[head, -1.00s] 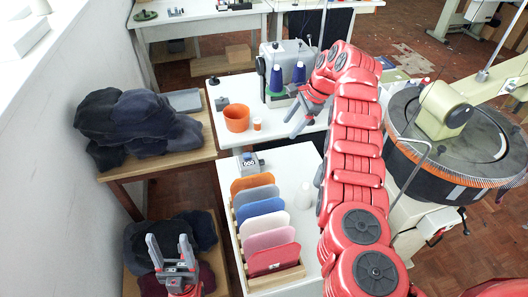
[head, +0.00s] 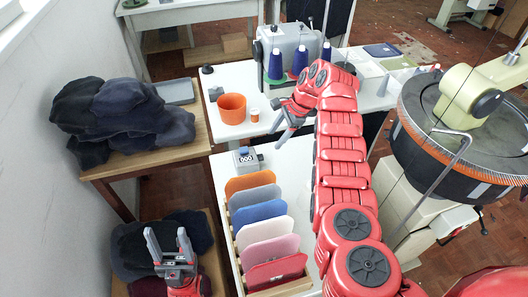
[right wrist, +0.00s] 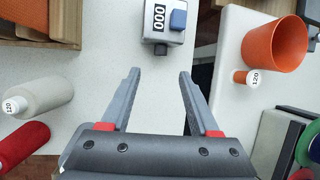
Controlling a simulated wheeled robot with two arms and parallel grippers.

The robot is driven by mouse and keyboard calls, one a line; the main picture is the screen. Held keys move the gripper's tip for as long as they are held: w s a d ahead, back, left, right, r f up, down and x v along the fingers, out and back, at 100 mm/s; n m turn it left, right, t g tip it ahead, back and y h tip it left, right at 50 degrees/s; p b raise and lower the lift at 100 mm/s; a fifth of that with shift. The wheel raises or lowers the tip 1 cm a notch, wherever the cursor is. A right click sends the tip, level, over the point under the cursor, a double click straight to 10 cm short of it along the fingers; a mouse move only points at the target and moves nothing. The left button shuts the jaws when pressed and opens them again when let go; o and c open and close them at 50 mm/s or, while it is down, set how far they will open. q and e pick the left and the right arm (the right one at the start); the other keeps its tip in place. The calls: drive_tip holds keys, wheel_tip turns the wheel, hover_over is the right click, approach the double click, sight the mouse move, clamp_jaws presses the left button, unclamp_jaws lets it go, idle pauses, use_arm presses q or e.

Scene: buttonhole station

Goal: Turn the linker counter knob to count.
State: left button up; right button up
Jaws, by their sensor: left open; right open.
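The linker counter (head: 247,160) is a small grey box at the far end of the white table, behind the row of coloured panels. In the right wrist view the counter (right wrist: 160,32) shows a dial reading 000 and a blue button (right wrist: 178,19). A dark knob (right wrist: 160,49) sticks out of its side facing my gripper. My right gripper (head: 282,126) is open and empty, to the right of the counter and apart from it. In the right wrist view its fingers (right wrist: 159,72) point toward the knob, which lies between their lines. My left gripper (head: 167,238) is open and empty at lower left.
A rack of coloured panels (head: 263,235) stands on the near table. An orange pot (head: 232,108) and a small orange spool (head: 255,115) stand on the far table. A pale cone (right wrist: 40,97) and a red one (right wrist: 22,145) stand at left in the right wrist view.

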sight(260, 157)
drive_tip(key=b+x, duration=0.2)
drive_tip(key=x, duration=0.7)
drive_tip(key=shift+d+f, duration=0.15)
drive_tip(key=shift+d, duration=0.05)
drive_tip(key=shift+w+a+f+b, duration=0.15)
drive_tip(key=shift+a+f+b, duration=0.25)
drive_tip(key=shift+f+b, duration=0.2)
drive_tip(key=shift+r, duration=0.1)
